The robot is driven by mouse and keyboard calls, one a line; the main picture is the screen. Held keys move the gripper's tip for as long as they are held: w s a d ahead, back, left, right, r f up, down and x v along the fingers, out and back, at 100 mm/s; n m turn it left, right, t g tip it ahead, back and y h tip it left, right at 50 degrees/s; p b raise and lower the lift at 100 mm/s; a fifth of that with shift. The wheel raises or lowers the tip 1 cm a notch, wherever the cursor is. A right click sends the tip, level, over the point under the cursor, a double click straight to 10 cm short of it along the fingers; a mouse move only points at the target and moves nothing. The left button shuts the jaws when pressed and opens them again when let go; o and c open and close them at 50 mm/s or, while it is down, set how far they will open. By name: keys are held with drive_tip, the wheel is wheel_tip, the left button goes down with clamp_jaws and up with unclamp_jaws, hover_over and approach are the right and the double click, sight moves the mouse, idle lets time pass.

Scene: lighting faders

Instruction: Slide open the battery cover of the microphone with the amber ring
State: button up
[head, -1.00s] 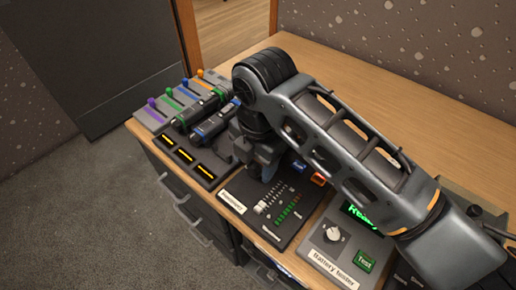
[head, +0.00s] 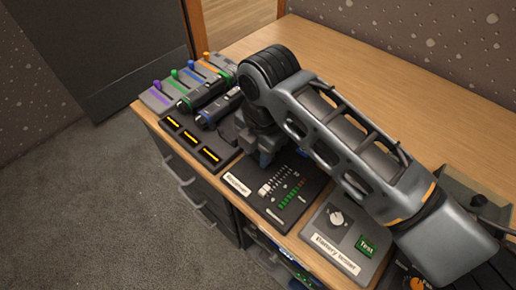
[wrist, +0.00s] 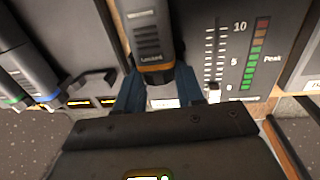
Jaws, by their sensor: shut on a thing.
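The microphone with the amber ring (wrist: 145,30) is dark, with a ridged, lettered grey panel (wrist: 146,38) facing the wrist camera. Its amber band (wrist: 156,75) lies between my gripper's two blue fingers. My gripper (wrist: 158,90) is shut on the microphone near this band. I cannot tell whether the battery cover has shifted.
Microphones with a green ring (head: 205,93) and a blue ring (head: 218,110) lie in holders at the left. The fader panel (head: 270,192) and battery tester (head: 338,235) stand along the front edge. The desk's back (head: 330,55) is clear.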

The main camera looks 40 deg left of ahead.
drive_tip(key=c, duration=0.3)
drive_tip(key=shift+s+a+p, duration=0.15)
drive_tip(key=shift+s+p, duration=0.7)
drive_tip(key=shift+s, duration=0.7)
drive_tip(key=shift+s+a+p, duration=0.1)
drive_tip(key=shift+s+p, duration=0.75)
drive_tip(key=shift+s, duration=0.65)
drive_tip(key=o, duration=1.1)
drive_tip(key=r, duration=0.7)
drive_tip(key=shift+d+r, duration=0.4)
